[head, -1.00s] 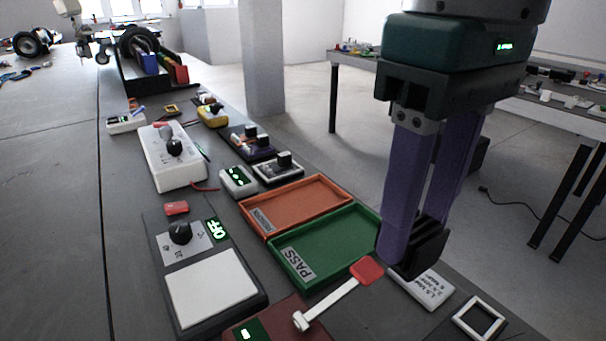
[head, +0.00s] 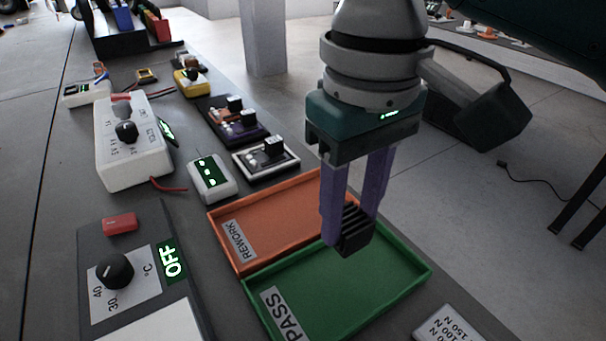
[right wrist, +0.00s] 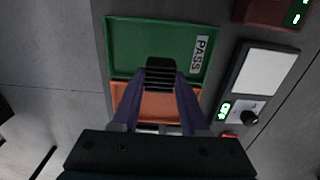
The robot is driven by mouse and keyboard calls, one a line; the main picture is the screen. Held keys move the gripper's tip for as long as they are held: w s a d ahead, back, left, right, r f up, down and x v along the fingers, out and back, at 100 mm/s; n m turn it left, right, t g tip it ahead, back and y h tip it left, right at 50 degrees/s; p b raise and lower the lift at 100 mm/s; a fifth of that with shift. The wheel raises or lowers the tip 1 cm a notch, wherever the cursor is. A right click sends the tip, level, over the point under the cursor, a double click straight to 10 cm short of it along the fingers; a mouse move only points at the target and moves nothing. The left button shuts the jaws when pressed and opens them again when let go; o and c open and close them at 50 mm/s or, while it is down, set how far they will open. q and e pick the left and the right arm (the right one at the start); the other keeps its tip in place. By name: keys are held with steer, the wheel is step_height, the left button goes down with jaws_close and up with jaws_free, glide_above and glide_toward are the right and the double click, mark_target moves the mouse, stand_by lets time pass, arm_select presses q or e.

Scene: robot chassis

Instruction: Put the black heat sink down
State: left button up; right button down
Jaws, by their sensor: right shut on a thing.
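The black heat sink (head: 355,230) is finned and sits between the purple fingers of my right gripper (head: 352,212), which is shut on it. In the head view it hangs above the green PASS tray (head: 300,318), near the edge shared with the orange REWORK tray (head: 228,252). In the right wrist view the heat sink (right wrist: 160,70) shows at the fingertips (right wrist: 160,80), over the green tray (right wrist: 120,40) and close to the orange tray (right wrist: 125,105). Both trays look empty where they show. My left gripper is not in view.
A dark hotplate panel (head: 90,250) reading OFF lies left of the trays. A white meter box (head: 210,178) and a small black-and-white board (head: 265,158) stand behind the orange tray. A white weight label block (head: 447,325) lies at the front right. Open floor lies right of the bench.

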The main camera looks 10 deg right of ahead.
mark_target(350, 218)
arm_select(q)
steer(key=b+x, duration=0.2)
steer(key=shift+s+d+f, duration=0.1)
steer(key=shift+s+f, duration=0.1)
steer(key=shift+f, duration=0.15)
arm_select(e)
step_height(350, 218, down, 9)
steer(key=shift+r, duration=0.1)
steer(key=shift+c, duration=2.1)
jaws_free()
step_height(350, 218, up, 11)
steer(key=p, duration=0.3)
steer(key=shift+w+r, duration=0.1)
steer(key=shift+r, duration=0.05)
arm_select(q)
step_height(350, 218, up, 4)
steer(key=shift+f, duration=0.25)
arm_select(e)
steer(key=shift+r, duration=0.45)
